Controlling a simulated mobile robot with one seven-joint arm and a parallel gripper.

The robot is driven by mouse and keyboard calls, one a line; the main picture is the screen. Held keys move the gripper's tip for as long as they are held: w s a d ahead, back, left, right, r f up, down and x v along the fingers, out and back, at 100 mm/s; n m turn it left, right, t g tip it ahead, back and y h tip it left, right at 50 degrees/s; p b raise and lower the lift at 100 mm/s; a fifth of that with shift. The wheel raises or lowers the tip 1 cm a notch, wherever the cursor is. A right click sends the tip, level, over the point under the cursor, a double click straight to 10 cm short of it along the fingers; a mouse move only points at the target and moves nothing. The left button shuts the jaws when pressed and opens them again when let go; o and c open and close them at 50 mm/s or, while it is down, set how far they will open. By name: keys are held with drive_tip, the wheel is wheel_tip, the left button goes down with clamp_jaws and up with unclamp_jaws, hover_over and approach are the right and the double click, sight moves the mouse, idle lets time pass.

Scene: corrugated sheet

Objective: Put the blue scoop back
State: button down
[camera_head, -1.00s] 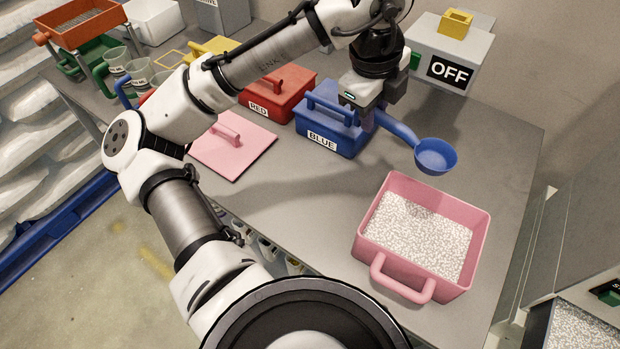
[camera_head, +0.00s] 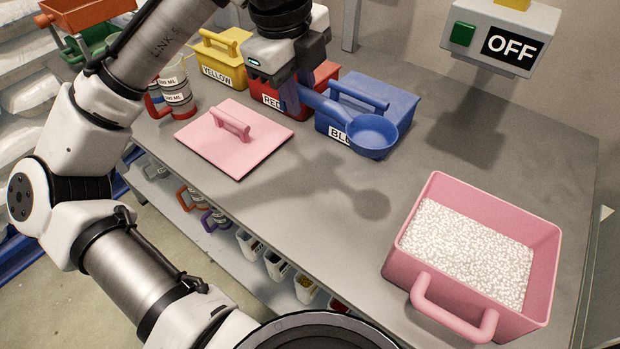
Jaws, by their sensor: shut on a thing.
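The blue scoop (camera_head: 373,134) is in my gripper (camera_head: 291,100), which is shut on its handle. The handle runs right from the fingers, and the round bowl hangs in the air in front of the blue box (camera_head: 390,100), hiding part of its label. My gripper is in front of the red box (camera_head: 322,74) and hides much of it. The scoop's shadow falls on the bare table, to the right of the pink lid.
A pink lid (camera_head: 215,143) lies on the table (camera_head: 300,215). A pink bin of white pellets (camera_head: 430,196) stands at right. Several containers (camera_head: 275,265) sit on a lower shelf.

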wheel_tip(320, 180, down, 16)
drive_tip(key=shift+b, duration=0.9)
drive_tip(key=shift+f, duration=0.1)
drive_tip(key=c, duration=1.3)
unclamp_jaws()
drive_tip(key=r, duration=0.4)
drive_tip(key=s+a+r+p, duration=0.1)
drive_tip(key=r, duration=0.7)
drive_tip(key=shift+s+a, duration=0.2)
drive_tip(key=shift+s, duration=0.15)
drive_tip(key=shift+w, duration=0.1)
